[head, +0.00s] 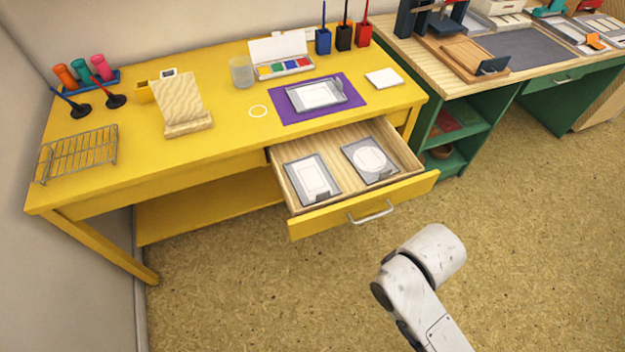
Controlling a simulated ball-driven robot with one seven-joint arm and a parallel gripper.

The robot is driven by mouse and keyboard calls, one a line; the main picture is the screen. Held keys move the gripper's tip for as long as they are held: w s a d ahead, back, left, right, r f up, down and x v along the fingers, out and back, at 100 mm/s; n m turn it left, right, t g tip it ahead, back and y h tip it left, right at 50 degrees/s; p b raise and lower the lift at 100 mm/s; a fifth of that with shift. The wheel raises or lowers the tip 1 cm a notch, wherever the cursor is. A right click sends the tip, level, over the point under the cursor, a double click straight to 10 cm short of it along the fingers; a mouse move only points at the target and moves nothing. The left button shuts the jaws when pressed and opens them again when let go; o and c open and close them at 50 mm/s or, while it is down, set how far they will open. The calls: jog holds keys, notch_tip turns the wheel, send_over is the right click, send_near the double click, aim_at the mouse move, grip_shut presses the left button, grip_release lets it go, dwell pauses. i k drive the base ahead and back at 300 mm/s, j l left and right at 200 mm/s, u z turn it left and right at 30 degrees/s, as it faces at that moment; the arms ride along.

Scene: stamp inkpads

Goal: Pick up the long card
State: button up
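I cannot tell for certain which piece is the long card. A small white card (383,78) lies flat at the right of the yellow table. On the purple mat (287,115), a grey plate (318,94) carries a white rectangular shape. The open drawer (345,208) holds two grey plates side by side: the left plate (311,179) has a white rectangle, the right plate (369,160) a white round shape. My arm (410,285) reaches up from the bottom, over the floor in front of the drawer; my gripper does not show.
The yellow table (220,130) also bears a wire rack (78,154), a wooden stand (180,105), a glass (242,71), a paint box (282,58), and stamps. The drawer juts out over the floor. A green-sided desk (490,105) adjoins right. Open floor (540,220) lies in front.

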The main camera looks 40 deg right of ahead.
aim_at(312, 181)
jog(key=k+l+u, duration=0.1)
jog(key=l+u, duration=0.25)
jog(key=k+l+u, duration=0.1)
jog(key=l+u, duration=0.3)
jog(key=k+l+u, duration=0.2)
jog(key=l+u, duration=0.15)
